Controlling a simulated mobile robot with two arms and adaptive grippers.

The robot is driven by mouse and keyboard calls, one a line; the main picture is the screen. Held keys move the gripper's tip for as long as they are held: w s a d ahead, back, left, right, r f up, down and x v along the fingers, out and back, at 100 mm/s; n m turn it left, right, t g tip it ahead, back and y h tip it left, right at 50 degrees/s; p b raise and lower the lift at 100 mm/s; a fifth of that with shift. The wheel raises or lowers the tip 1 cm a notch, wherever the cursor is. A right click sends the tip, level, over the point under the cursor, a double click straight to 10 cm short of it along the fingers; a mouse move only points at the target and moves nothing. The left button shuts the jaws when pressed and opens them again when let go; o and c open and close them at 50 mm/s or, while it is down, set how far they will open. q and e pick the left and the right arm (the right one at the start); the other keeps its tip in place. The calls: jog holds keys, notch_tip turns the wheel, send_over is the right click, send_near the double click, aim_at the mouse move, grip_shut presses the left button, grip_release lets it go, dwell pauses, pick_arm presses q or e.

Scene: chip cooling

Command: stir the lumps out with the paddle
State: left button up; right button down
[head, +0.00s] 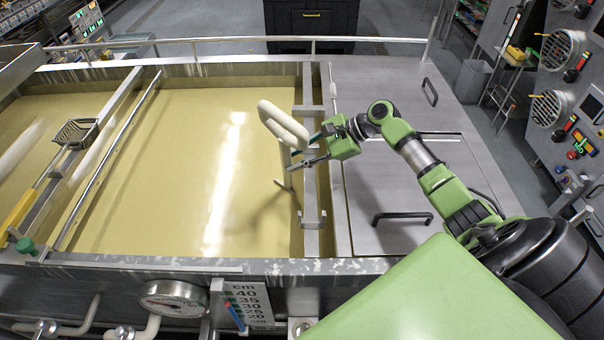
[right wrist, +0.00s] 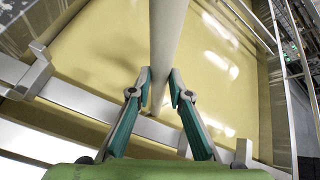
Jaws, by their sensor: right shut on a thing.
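My right gripper (head: 304,149) is shut on the paddle below the loop. In the right wrist view the pale shaft (right wrist: 168,40) passes between the green-padded fingers (right wrist: 160,88). No distinct lumps can be made out on the smooth, shiny surface. My left gripper is not in view.
A rail (head: 108,160) crosses the vat left of the paddle. A metal divider (head: 311,170) stands close on the right, beside grey lids with handles (head: 402,217). A small basket (head: 76,132) and a yellow-handled tool (head: 18,216) are at the left. Open liquid lies between.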

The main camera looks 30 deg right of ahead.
aim_at(290, 162)
jog(key=w, duration=0.2)
jog(key=shift+w+d+r+b, duration=0.1)
jog(key=shift+w+d+b, duration=0.2)
jog(key=shift+w+b, duration=0.1)
jog(key=shift+s, duration=0.1)
jog(key=a+p, duration=0.1)
jog(key=s+p, duration=0.1)
jog(key=p, duration=0.1)
jog(key=shift+s+a+r+p, duration=0.15)
jog(key=shift+a+r+p, duration=0.15)
jog(key=shift+a, duration=0.05)
jog(key=shift+s+a+f+p, duration=0.1)
jog(key=shift+s+a+p, duration=0.3)
jog(key=shift+a, duration=0.2)
jog(key=shift+s+a+p, duration=0.25)
jog(key=shift+s+a, duration=0.25)
jog(key=shift+a, duration=0.1)
jog(key=s+a, duration=0.6)
jog(key=a, duration=0.2)
jog(key=shift+s+a+f, duration=0.15)
jog(key=shift+s+a, duration=0.1)
